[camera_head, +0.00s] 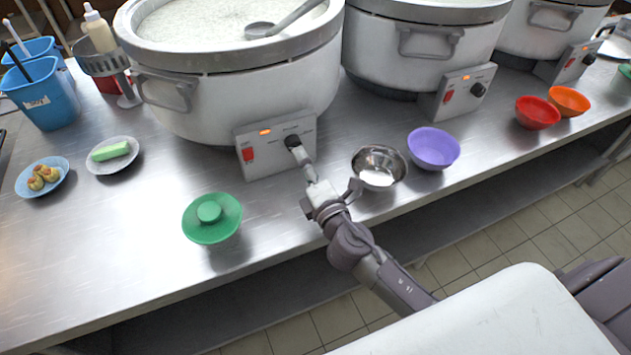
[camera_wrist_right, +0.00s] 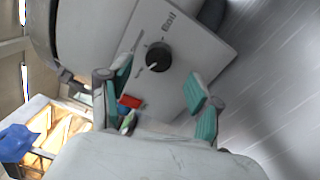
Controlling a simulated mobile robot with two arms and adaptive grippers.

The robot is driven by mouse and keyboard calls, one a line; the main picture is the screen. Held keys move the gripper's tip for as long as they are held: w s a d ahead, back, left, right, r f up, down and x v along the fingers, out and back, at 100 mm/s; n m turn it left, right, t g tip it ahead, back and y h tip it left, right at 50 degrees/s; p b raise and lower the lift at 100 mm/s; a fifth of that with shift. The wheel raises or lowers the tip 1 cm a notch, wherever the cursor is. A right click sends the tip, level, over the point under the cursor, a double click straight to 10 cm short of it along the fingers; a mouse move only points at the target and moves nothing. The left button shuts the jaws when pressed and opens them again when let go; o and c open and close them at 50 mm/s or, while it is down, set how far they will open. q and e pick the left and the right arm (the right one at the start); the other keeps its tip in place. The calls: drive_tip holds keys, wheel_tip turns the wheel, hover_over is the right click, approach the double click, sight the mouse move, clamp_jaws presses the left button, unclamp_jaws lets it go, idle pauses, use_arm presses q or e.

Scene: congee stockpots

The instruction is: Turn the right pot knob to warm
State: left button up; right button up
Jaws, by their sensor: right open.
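Three pots show in the head view: a near-left pot (camera_head: 240,90) full of pale congee, a middle pot (camera_head: 420,48) and a far-right pot (camera_head: 545,30). Each has a control box with a dark knob: near-left (camera_head: 292,141), middle (camera_head: 478,89), far-right (camera_head: 588,59). My right gripper (camera_head: 301,160) is at the near-left knob. In the right wrist view, its teal-padded fingers (camera_wrist_right: 160,74) are open and the black knob (camera_wrist_right: 158,56) lies ahead between them, with no clear contact. The white pointer aims lower left; "Boil" is printed beside it. My left gripper is out of view.
A metal bowl (camera_head: 379,167) and purple bowl (camera_head: 433,148) stand just right of my right gripper. A ladle (camera_head: 285,22) rests on the near-left pot.

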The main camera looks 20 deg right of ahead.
drive_tip(key=s, duration=0.7)
drive_tip(key=shift+s+d+f, duration=0.15)
drive_tip(key=shift+s, duration=0.1)
